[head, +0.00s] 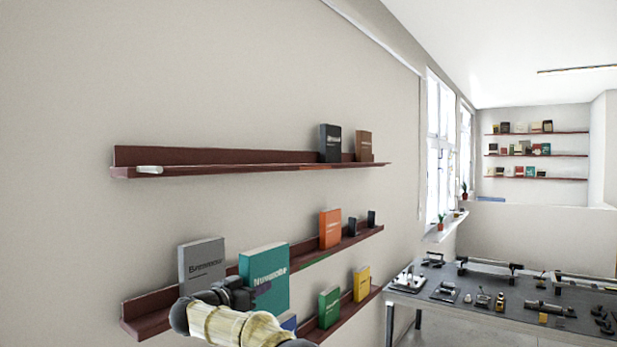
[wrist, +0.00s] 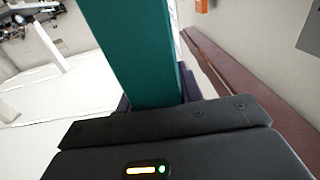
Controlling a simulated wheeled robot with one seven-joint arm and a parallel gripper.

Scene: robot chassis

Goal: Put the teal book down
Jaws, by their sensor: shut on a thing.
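The teal book (head: 267,274) shows upright in the head view, with white lettering on its cover. It stands in front of the middle wall shelf (head: 310,246), and I cannot tell whether it touches the shelf. My gripper (head: 246,294) is at the book's lower left and is shut on it. In the wrist view the teal book (wrist: 138,50) rises from between the dark fingers of my gripper (wrist: 155,102). The book's lower end is hidden by the gripper.
A grey book (head: 203,263) stands left of the teal book. An orange book (head: 330,229) and two small dark items stand to its right. Green (head: 329,307) and yellow books stand below. A table (head: 480,300) with tools is at right.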

